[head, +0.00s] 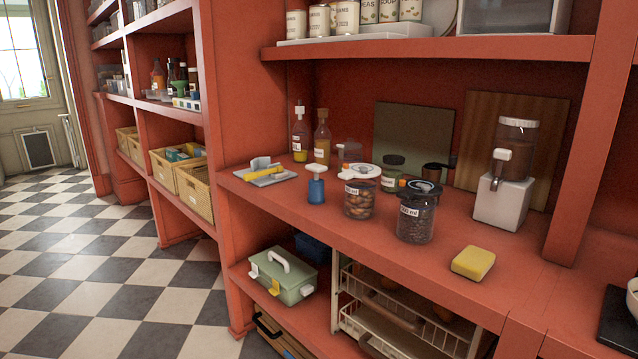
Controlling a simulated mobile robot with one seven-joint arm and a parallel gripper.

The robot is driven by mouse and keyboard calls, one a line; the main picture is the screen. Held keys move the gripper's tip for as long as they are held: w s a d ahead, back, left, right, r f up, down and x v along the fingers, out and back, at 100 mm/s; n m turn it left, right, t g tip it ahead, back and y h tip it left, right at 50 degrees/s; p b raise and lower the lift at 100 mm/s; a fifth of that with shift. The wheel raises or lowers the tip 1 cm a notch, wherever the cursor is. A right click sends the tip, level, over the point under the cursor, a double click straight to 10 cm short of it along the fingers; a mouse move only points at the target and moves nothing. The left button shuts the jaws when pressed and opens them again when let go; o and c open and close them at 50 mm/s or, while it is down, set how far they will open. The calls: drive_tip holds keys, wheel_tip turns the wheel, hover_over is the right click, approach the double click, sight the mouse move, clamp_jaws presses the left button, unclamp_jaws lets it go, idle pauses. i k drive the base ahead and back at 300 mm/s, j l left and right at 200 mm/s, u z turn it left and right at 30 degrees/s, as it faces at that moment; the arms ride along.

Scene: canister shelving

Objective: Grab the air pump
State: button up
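A small upright thing with a blue body and a white top, which looks like the air pump (317,190), stands near the front edge of the red shelf (272,202). It is left of a lidded glass canister (360,200) of brown contents, with a small gap between them. My gripper is not in view.
A dark-filled canister (416,220) and a yellow sponge (473,263) are further right. A grey tray with a yellow-handled tool (264,173) lies left of the pump. Bottles (301,138) stand behind. An upper shelf (430,52) overhangs. The checkered floor (110,270) at left is clear.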

sight(316, 189)
drive_tip(key=i+u, duration=0.15)
drive_tip(key=i, duration=0.75)
drive_tip(key=i+l+u, duration=0.15)
drive_tip(key=i, duration=0.75)
